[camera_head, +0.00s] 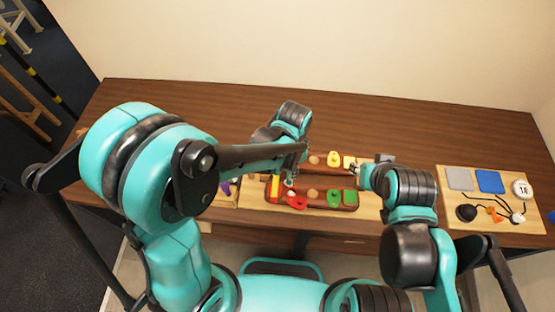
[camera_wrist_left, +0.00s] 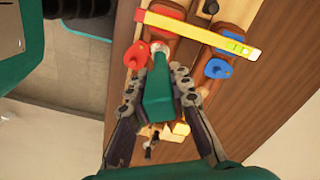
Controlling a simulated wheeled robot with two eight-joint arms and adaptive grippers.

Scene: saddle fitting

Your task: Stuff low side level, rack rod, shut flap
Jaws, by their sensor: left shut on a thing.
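In the left wrist view, my left gripper (camera_wrist_left: 161,78) is shut on a dark green, block-shaped piece (camera_wrist_left: 158,100), perhaps the rod's handle; its pale front end points at the near brown panel. In the head view, this gripper (camera_head: 291,178) is over the panels' left part, and its arm hides some of them. A yellow level (camera_wrist_left: 198,33) with a green vial and red end lies across both panels. A red flap (camera_wrist_left: 137,55) is on the near brown panel (camera_head: 318,206), a blue flap (camera_wrist_left: 218,68) on the other. My right gripper (camera_head: 364,174) is by the panels' right end; its fingers are unclear.
The panels lie on a pale wooden board (camera_head: 250,190) on the dark brown table (camera_head: 430,120). A second board (camera_head: 480,230) at the right holds grey and blue pads (camera_head: 490,181), a round white dial (camera_head: 522,189) and dark cords. The table's back is clear.

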